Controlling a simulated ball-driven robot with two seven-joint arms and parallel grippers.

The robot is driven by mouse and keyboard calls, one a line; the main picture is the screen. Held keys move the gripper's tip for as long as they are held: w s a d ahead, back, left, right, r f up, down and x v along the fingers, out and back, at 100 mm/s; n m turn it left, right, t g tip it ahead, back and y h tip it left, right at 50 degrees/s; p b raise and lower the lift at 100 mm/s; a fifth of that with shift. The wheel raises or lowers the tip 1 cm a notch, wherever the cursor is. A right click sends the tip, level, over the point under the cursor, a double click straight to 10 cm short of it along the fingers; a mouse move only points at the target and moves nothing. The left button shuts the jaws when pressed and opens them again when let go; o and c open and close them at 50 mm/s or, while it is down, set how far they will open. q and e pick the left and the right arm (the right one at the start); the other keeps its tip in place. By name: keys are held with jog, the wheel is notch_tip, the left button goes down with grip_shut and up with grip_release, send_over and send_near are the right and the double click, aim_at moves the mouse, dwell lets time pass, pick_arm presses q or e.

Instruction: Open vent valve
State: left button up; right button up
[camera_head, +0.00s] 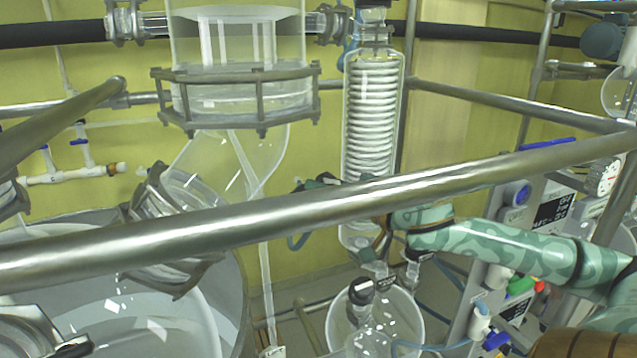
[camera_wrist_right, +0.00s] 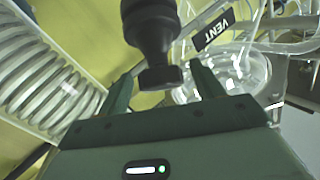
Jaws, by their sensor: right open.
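The vent valve (camera_wrist_right: 155,40) is a black knob with a flat bar-shaped end in the right wrist view. A dark tag reading VENT (camera_wrist_right: 213,30) sits beside it. My right gripper (camera_wrist_right: 163,88) is open, with one dark green finger on each side of the knob's flat end. I see gaps on both sides and cannot tell whether either finger touches. In the head view my right gripper (camera_head: 382,238) is small, at the lower end of the coil condenser (camera_head: 371,120). The vent valve cannot be made out there. My left gripper is not in view.
A thick metal rail (camera_head: 250,225) crosses the head view in front of the glassware. A glass flask (camera_head: 370,340) with a black-capped neck stands below my gripper. A large vessel (camera_head: 130,310) fills the lower left. An instrument panel (camera_head: 548,205) stands at right.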

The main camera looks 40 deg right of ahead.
jog(key=shift+w+a+r, duration=0.15)
jog(key=shift+w+r, duration=0.05)
jog(key=shift+w, duration=0.85)
jog(key=shift+w+f, duration=0.15)
jog(key=shift+w, duration=0.45)
jog(key=shift+c, duration=0.4)
jog(key=c, duration=0.9)
